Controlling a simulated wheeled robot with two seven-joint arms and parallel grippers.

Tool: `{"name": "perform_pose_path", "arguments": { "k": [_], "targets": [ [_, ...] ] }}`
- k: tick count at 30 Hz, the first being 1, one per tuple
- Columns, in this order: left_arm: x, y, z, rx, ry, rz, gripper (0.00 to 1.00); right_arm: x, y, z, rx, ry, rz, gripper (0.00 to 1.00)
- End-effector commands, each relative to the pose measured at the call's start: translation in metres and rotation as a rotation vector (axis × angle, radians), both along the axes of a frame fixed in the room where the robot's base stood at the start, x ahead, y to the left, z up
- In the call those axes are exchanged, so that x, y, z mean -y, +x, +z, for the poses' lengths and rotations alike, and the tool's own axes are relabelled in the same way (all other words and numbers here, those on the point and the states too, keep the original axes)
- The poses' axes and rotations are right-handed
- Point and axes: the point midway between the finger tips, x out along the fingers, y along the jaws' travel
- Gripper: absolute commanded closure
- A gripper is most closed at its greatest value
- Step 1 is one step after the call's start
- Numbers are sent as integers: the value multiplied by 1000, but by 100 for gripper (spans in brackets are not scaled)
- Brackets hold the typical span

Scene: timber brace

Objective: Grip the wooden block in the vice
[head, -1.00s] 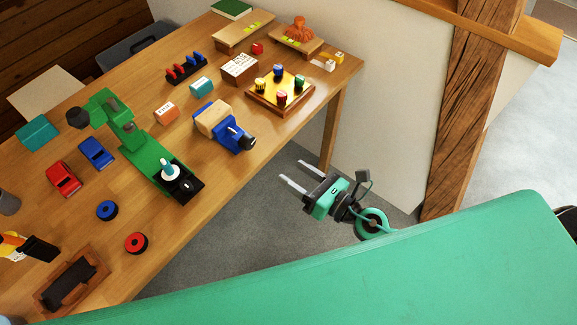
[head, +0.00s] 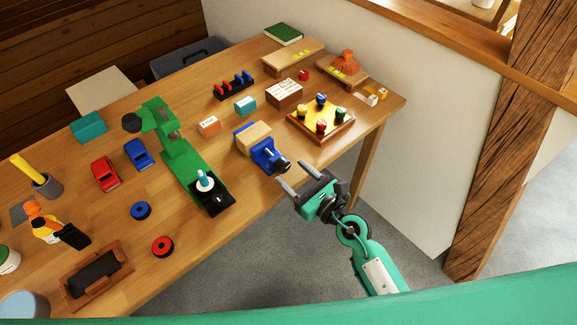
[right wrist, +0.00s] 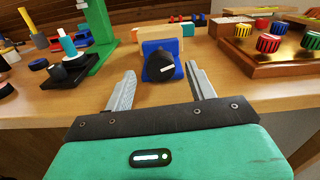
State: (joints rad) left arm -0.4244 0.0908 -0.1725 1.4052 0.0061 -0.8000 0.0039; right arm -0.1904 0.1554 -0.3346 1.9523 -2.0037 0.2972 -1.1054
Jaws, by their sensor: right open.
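The blue vice (head: 268,156) stands near the table's front edge, its dark screw end facing me. The light wooden block (head: 254,136) sits at the vice's far side; I cannot tell whether the jaws touch it. In the right wrist view the vice (right wrist: 161,62) is straight ahead, with the block (right wrist: 160,32) behind it. My right gripper (head: 298,181) is open and empty, just off the table's front edge and close to the vice's screw end. It also shows in the right wrist view (right wrist: 162,88), its fingers apart on either side of the vice in the picture. My left gripper is not in view.
A green press (head: 180,155) stands left of the vice. A wooden board with coloured knobs (head: 320,122) is to the right. An orange box (head: 209,126) and a teal box (head: 245,107) lie behind. The floor in front of the table is clear.

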Motion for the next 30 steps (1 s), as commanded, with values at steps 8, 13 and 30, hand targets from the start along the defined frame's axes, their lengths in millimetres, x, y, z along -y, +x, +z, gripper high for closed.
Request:
{"name": "perform_pose_path", "arguments": {
  "k": [8, 13, 30],
  "targets": [
    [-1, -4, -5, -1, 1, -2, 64, -15, 21, 0, -1, 1, -1, 43],
    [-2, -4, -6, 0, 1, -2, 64, -16, 23, -1, -1, 1, -1, 43],
    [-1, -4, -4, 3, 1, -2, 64, -16, 22, 0, -7, 10, -1, 88]
  ]
}}
